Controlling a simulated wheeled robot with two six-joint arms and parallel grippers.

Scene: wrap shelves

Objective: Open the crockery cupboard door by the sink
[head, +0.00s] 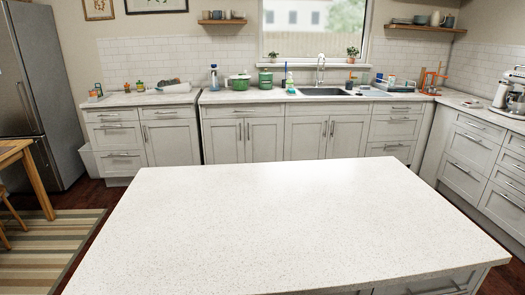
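The sink (322,92) is set in the back counter under the window, with a tall tap (320,66) behind it. Below the sink is a grey-white double-door cupboard (306,138), its doors shut. To its left is another double-door cupboard (224,142), also shut, with vertical handles near the middle. A narrower cupboard door (170,143) stands further left, shut. I cannot tell which one holds crockery, as the insides are hidden. Neither of my grippers is in the head view.
A white speckled island (290,220) fills the foreground, between me and the back cupboards. A fridge (40,90), wooden table (15,155) and striped rug (45,245) are at left. Drawers (475,155) line the right. Green pots (240,82) stand on the counter.

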